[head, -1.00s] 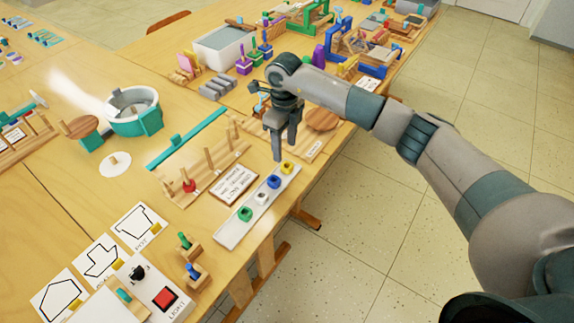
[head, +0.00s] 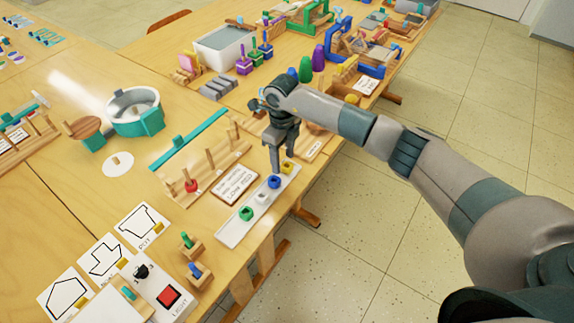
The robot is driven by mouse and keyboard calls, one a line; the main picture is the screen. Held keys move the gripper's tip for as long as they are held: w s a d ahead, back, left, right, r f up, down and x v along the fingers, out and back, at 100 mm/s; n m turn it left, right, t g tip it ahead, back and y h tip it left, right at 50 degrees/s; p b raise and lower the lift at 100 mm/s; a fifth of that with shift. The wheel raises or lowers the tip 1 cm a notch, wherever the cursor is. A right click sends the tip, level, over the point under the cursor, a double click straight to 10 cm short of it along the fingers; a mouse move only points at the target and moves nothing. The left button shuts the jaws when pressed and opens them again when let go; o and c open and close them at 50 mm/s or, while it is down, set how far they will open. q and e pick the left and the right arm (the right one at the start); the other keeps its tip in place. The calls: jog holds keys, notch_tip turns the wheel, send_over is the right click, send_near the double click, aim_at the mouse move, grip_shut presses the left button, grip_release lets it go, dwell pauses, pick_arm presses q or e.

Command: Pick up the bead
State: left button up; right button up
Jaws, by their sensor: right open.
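Beads sit in a row on a long white tray (head: 232,233) at the table's right edge: a green bead (head: 246,213), a white bead (head: 262,198), a blue bead (head: 274,182) and a yellow bead (head: 287,168). My right gripper (head: 281,162) is open and empty. It points down over the far end of the tray, with its fingertips close to the blue and yellow beads. I cannot tell the exact height of the fingertips over the tray. My left gripper is not in view.
A wooden peg stand (head: 205,170) with a red bead (head: 191,185) on one peg stands left of the tray. A printed card (head: 234,186) lies between them. A white box with a red button (head: 168,297) is at the front. Purple and green items crowd the back.

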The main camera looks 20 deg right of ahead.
jog(key=shift+f, duration=0.5)
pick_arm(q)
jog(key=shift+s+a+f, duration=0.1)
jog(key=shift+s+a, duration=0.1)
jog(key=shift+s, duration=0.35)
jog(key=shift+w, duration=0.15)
pick_arm(e)
jog(key=c, duration=1.1)
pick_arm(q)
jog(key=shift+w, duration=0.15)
pick_arm(e)
jog(key=shift+r, duration=0.2)
